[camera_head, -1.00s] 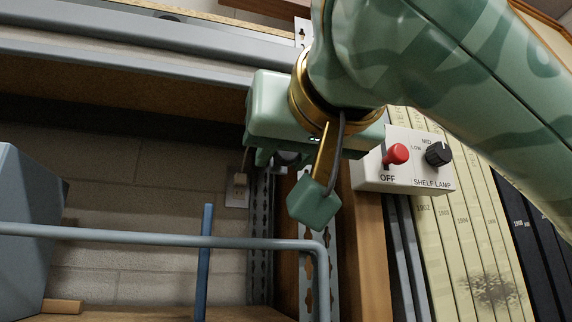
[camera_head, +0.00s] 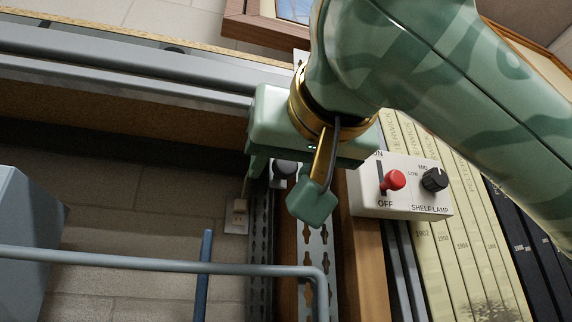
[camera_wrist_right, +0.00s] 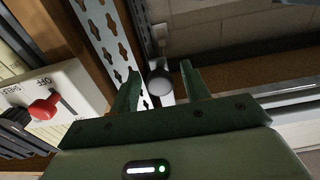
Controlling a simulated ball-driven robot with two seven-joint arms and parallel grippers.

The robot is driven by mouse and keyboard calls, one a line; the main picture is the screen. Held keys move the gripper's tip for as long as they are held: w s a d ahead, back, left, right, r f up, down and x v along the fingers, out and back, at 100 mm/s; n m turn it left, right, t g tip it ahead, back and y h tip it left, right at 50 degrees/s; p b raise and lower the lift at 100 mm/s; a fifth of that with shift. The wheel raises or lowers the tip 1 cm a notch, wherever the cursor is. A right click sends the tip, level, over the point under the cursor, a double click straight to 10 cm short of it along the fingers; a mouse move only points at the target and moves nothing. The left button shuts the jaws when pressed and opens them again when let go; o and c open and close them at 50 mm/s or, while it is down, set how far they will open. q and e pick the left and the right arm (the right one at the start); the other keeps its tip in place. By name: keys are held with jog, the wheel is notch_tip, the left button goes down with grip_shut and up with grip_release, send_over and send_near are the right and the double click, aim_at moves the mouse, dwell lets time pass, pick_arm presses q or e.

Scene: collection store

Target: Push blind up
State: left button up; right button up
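My right gripper (camera_head: 285,190) is high in the middle of the head view. Its two fingers stand apart in the right wrist view (camera_wrist_right: 160,92). A round grey knob (camera_wrist_right: 160,83) shows between the fingers, with gaps on both sides; I cannot tell its depth relative to the tips. The knob also shows in the head view (camera_head: 285,168), partly covered by the gripper. Long grey rails (camera_head: 120,72) cross the upper left and end behind the gripper; I cannot tell if they belong to the blind. No blind cloth is clearly seen. My left gripper is out of view.
A white shelf-lamp switch box (camera_head: 400,207) with a red lever (camera_head: 393,180) and black dial (camera_head: 434,180) is close to the right of the gripper. Cream binders (camera_head: 470,235) stand behind it. A blue-grey tube (camera_head: 150,262) crosses the lower left. A perforated metal upright (camera_head: 318,260) stands below the gripper.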

jog(key=shift+s+d+f+b, duration=0.1)
jog(key=shift+s+d+b, duration=0.05)
jog(key=shift+s+b, duration=0.25)
jog(key=b+v, duration=0.7)
jog(key=v, duration=0.8)
jog(key=shift+s, duration=0.25)
jog(key=shift+w+d, duration=0.1)
